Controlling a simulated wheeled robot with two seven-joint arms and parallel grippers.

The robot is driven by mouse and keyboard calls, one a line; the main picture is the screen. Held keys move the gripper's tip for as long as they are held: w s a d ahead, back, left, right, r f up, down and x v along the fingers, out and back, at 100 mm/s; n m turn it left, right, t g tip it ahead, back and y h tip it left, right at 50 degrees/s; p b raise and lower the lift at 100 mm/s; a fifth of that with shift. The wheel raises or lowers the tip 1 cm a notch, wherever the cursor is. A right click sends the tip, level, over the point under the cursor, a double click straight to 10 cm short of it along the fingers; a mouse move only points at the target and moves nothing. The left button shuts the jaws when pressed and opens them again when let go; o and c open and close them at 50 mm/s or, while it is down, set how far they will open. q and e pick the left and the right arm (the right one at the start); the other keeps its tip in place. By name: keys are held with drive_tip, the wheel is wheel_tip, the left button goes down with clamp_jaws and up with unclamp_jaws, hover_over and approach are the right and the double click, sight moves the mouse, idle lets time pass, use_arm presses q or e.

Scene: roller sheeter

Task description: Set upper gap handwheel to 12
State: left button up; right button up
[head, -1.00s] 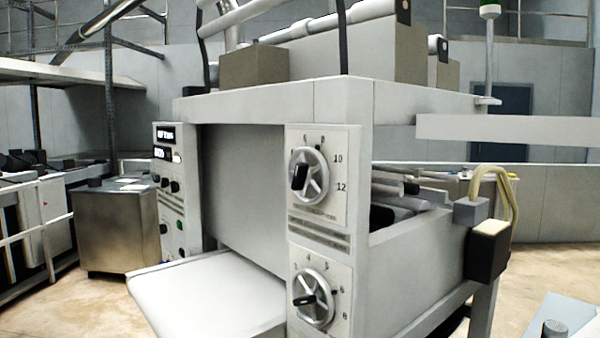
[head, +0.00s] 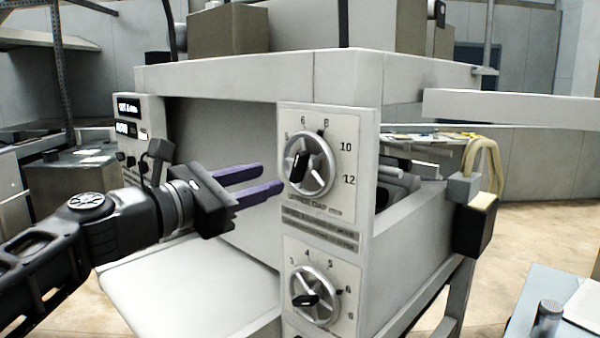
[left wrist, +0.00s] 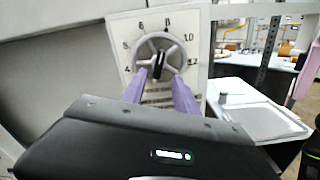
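The upper gap handwheel (head: 309,164) is a grey spoked wheel with a black grip on its left side, on a white dial panel with numbers up to 12. A small dark mark at its rim is near the 8. My left gripper (head: 270,178) is open and empty, its two purple fingers pointing at the wheel from the left, seemingly just short of it. In the left wrist view the wheel (left wrist: 160,56) is ahead, with the fingertips at its lower part; contact is unclear. A purple strip at that view's right edge looks like part of my right gripper (left wrist: 304,76), mostly cut off.
A similar lower handwheel (head: 315,295) is below on the same post. A white feed table (head: 185,290) juts out under my left arm. A display panel (head: 130,125) is on the machine's left post. A black box (head: 475,227) hangs at the right side.

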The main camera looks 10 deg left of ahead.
sight(294, 171)
use_arm(q)
drive_tip(key=p+x, duration=0.1)
drive_tip(key=x, duration=0.7)
drive_tip(key=shift+a+f, duration=0.15)
drive_tip(key=shift+a, duration=0.05)
clamp_jaws()
idle(0.4)
